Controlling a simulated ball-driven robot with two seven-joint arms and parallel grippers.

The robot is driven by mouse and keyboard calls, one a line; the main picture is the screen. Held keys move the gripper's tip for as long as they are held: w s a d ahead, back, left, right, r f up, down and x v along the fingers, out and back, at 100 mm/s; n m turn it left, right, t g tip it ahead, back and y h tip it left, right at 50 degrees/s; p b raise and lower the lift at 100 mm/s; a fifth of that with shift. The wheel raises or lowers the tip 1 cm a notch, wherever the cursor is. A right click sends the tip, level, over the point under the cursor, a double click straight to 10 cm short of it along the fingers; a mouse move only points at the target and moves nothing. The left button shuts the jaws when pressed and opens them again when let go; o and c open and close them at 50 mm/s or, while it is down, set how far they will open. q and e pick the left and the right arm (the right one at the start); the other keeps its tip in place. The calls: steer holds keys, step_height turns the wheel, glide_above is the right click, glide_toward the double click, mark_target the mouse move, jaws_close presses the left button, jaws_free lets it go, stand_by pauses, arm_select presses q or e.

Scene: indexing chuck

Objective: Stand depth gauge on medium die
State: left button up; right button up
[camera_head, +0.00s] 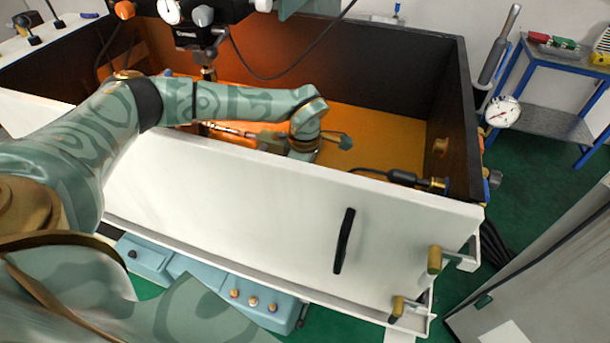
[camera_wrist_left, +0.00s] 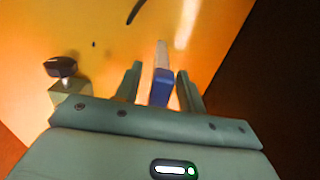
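My left gripper (camera_wrist_left: 160,68) has its two fingers apart in the left wrist view. A slim thing with a blue body and pale end (camera_wrist_left: 162,88) lies between them in the picture, with a gap at least on the left side. I cannot tell whether it is the depth gauge. In the head view my left arm reaches over the white front wall and its hand is low inside the tray, partly hidden. A round white dial (camera_head: 502,112) on a stem shows at the right. I cannot make out the medium die. My right gripper is out of view.
The dark-walled machine tray (camera_head: 452,100) has an orange floor. Its white front wall (camera_head: 250,205) stands before my arm. A dark knob on a small block (camera_wrist_left: 62,68) is left of the fingers. A dark hose fitting (camera_head: 420,180) is at the tray's right. A blue-framed cart (camera_head: 550,122) stands beyond.

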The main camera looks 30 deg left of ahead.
arm_select(q)
steer(key=shift+r, duration=0.15)
step_height(320, 180, up, 12)
steer(key=p, duration=0.1)
steer(key=shift+r, duration=0.15)
